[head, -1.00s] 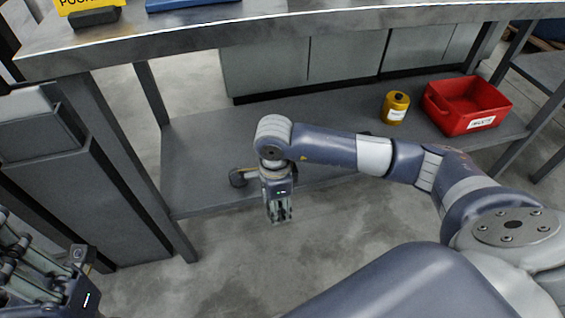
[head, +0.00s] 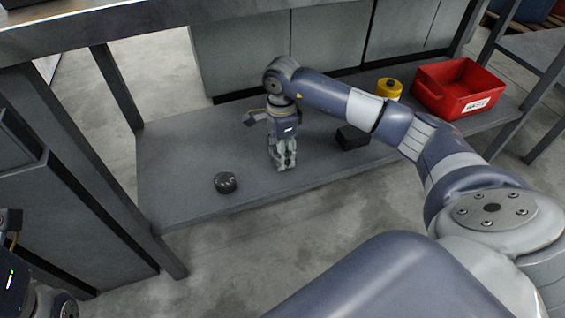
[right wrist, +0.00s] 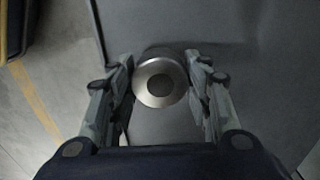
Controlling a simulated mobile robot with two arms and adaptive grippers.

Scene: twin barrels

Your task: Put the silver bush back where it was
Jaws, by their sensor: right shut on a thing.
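The silver bush (right wrist: 160,82), a round metal ring with a darker centre, shows end-on between the fingers of my right gripper (right wrist: 162,95) in the right wrist view. The fingers are shut on it, one on each side. In the head view my right gripper (head: 283,164) points down at the lower shelf (head: 200,215), near its front edge. I cannot make out the bush there, nor tell whether it touches the shelf. Only part of my left arm shows at the lower left; its fingers are out of view.
A dark round knob-like part (head: 226,182) lies on the shelf left of my right gripper. A black block (head: 352,137) lies to its right. A yellow canister (head: 389,88) and a red bin (head: 455,92) stand further right. A table leg (head: 115,90) rises at left.

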